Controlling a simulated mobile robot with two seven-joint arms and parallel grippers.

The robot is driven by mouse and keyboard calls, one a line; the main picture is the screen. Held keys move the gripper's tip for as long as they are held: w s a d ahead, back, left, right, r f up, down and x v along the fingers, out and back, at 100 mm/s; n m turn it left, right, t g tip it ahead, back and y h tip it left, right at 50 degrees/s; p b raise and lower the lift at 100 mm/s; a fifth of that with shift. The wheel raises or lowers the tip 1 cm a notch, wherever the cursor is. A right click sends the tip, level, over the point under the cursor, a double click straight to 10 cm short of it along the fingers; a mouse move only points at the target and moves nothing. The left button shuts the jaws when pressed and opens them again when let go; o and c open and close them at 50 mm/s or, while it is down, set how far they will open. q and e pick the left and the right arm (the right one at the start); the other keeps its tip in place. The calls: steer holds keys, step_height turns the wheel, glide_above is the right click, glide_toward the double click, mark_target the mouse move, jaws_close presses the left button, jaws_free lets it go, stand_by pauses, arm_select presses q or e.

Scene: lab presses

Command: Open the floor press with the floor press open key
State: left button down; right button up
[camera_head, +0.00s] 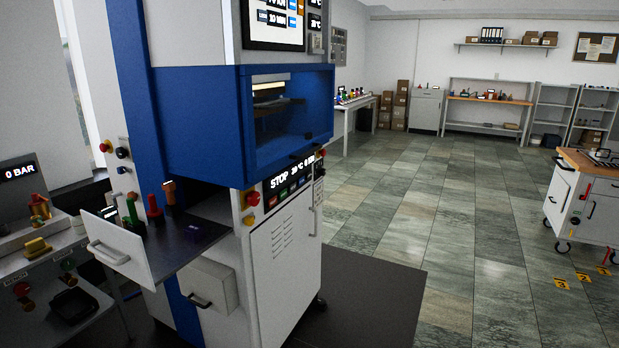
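The floor press (202,119) is a tall blue and white machine left of the middle. Its blue-framed front window (290,118) looks shut, and a lit bar and dark plates show behind it. Below it, a slanted control panel (287,187) reads STOP and carries a row of small coloured keys and a red knob at its left end. The labels on these keys are too small to read, so I cannot tell which one is the open key. Neither of my grippers is in view.
A drawer or shelf (175,250) with red, green and brown handled tools sticks out at the press's left. A bench with a 0 BAR display (20,172) stands at far left. A wheeled cart (585,200) is at right. The tiled floor between is clear.

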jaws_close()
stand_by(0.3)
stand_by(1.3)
